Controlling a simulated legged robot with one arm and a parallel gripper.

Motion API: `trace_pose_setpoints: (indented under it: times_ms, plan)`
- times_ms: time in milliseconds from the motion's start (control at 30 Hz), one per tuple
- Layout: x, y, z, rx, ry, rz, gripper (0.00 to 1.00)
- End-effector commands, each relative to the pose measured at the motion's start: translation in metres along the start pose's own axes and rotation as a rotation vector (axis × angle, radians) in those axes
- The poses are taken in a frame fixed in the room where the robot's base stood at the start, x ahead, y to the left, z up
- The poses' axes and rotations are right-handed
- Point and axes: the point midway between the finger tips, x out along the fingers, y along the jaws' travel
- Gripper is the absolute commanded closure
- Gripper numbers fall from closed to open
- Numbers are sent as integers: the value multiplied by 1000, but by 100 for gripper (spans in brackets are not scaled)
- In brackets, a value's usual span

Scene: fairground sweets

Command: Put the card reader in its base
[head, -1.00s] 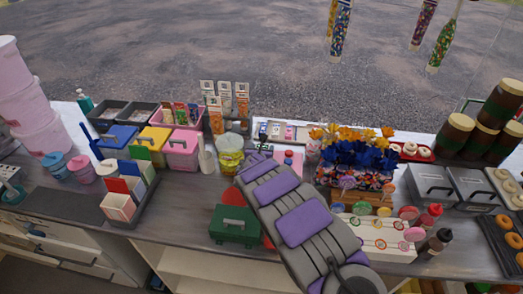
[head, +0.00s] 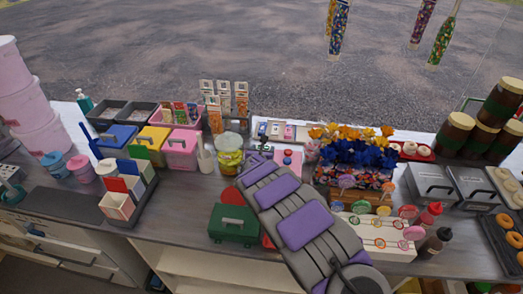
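I cannot single out the card reader or its base for certain at this size. A shallow tray (head: 258,140) at the back middle of the counter holds several small grey, white and pink items. A pink-edged piece with red and blue round spots (head: 288,158) lies in front of it, partly behind my arm. My gripper (head: 252,161) is at the far end of my purple-padded arm, low over the counter beside the yellow-green tub. Its fingers are too small and hidden to read.
A yellow-green tub (head: 229,158) and a cream cup (head: 206,161) stand left of my gripper. A green box (head: 233,229) is nearer the front edge. Blue and orange flowers (head: 352,150) crowd the right. Grey counter (head: 180,205) is bare left of the green box.

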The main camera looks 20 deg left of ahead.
Motion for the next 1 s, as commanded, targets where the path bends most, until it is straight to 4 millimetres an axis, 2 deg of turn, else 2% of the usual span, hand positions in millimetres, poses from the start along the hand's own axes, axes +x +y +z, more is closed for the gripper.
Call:
trace_pose_setpoints:
  times_ms: [333,367,400,667,1000]
  plan:
    - [2,4,-4,-2,1,0,68]
    - [2,4,-4,-2,1,0,31]
    - [2,4,-4,-2,1,0,27]
    - [2,5,-4,-3,2,1,3]
    - [1,3,-3,-1,0,0,0]
